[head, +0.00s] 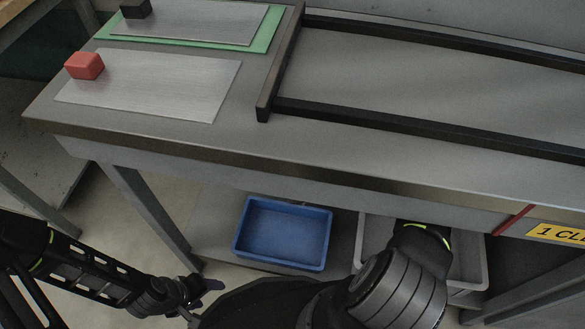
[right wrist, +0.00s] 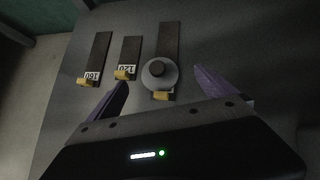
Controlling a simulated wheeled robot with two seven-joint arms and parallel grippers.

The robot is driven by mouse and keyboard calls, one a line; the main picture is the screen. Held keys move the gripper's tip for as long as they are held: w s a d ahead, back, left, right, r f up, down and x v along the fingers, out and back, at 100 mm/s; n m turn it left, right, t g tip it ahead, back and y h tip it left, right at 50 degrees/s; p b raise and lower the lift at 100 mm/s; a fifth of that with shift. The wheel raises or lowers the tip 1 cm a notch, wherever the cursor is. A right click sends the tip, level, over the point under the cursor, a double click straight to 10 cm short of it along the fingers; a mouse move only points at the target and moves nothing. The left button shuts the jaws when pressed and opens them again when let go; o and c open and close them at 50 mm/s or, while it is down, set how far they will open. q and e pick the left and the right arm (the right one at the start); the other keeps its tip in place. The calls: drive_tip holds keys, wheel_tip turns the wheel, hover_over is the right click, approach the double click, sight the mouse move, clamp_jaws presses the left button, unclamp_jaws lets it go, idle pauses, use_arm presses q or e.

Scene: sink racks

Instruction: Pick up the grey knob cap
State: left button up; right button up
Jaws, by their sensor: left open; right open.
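The grey knob cap (right wrist: 147,78) is a round grey disc with a darker knob in its middle, seen in the right wrist view. It overlaps a dark strip with a yellow end. My right gripper (right wrist: 161,77) is open, its two purple fingers on either side of the cap in the picture; neither visibly touches it. How far the fingertips are above the surface I cannot tell. In the head view my right fingers are hidden behind my arm. My left gripper (head: 203,299) is open and empty at lower left, away from the cap. I cannot make out the cap in the head view.
Two more dark strips (right wrist: 96,55) (right wrist: 130,52) with number labels and yellow ends lie left of the cap. In the head view, a blue bin (head: 285,232) and a grey bin (head: 470,262) sit under the bench (head: 200,140). A red block (head: 84,65) rests on a metal plate (head: 160,85).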

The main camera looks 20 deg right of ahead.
drive_tip(key=shift+b+x, duration=0.4)
drive_tip(key=shift+x, duration=0.6)
drive_tip(key=shift+w+f, duration=0.1)
drive_tip(key=b+x, duration=0.1)
drive_tip(key=x, duration=0.1)
drive_tip(key=b+x, duration=0.2)
drive_tip(key=x, duration=0.1)
drive_tip(key=shift+a, duration=0.25)
drive_tip(key=shift+w+d, duration=0.1)
drive_tip(key=shift+w, duration=0.15)
drive_tip(key=c, duration=1.5)
